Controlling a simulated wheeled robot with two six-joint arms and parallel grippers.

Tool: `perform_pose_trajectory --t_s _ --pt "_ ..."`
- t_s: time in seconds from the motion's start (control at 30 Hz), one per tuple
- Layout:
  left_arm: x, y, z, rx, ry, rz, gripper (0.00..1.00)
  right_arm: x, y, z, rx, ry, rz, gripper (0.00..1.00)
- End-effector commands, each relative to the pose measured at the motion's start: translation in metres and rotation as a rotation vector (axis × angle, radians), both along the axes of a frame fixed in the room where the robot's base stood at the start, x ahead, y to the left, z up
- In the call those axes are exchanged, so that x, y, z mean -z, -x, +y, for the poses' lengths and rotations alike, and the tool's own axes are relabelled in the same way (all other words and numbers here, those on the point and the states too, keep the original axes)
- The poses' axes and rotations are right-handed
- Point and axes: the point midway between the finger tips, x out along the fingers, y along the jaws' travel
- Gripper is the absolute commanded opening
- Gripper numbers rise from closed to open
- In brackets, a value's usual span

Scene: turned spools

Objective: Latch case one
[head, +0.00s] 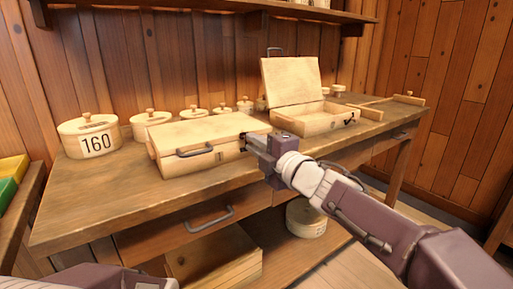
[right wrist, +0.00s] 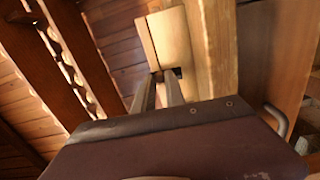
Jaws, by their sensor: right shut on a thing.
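A pale wooden case (head: 205,133) with its lid down lies on the bench, with a dark handle (head: 195,151) on its front. A small dark latch (head: 243,142) is at the right end of its front. My right gripper (head: 250,143) is at that end, its fingers shut on the latch. In the right wrist view the gripper (right wrist: 165,82) reaches to a dark latch (right wrist: 177,72) on the pale wood of the case (right wrist: 172,38). The fingers hide part of the latch, so I cannot tell its exact position. My left gripper is out of view.
A second case (head: 290,78) stands open behind to the right. A drawer handle (head: 209,217) sticks out below the front edge. The front left of the bench top is clear.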

Motion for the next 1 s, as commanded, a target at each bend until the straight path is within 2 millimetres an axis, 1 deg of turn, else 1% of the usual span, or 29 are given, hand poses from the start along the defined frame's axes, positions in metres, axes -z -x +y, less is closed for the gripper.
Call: perform_pose_trajectory --t_s 0.2,0.67,0.7,0.77,0.8,1.0 --pt "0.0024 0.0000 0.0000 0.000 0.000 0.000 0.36 0.0004 0.0009 0.0016 -0.001 0.041 -0.026 0.00" --pt "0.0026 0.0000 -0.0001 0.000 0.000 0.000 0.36 0.0001 0.0011 0.0020 -0.001 0.052 -0.033 0.00" --pt "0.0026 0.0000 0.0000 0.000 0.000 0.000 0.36 0.0001 0.0011 0.0020 -0.001 0.052 -0.033 0.18" --pt "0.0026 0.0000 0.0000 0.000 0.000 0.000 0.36 0.0001 0.0011 0.0020 -0.001 0.051 -0.033 0.35" --pt "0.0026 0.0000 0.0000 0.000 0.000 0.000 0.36 0.0000 0.0011 0.0019 -0.001 0.051 -0.033 0.37" --pt "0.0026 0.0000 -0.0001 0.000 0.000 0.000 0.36 -0.0003 0.0011 0.0018 -0.001 0.051 -0.033 0.37"
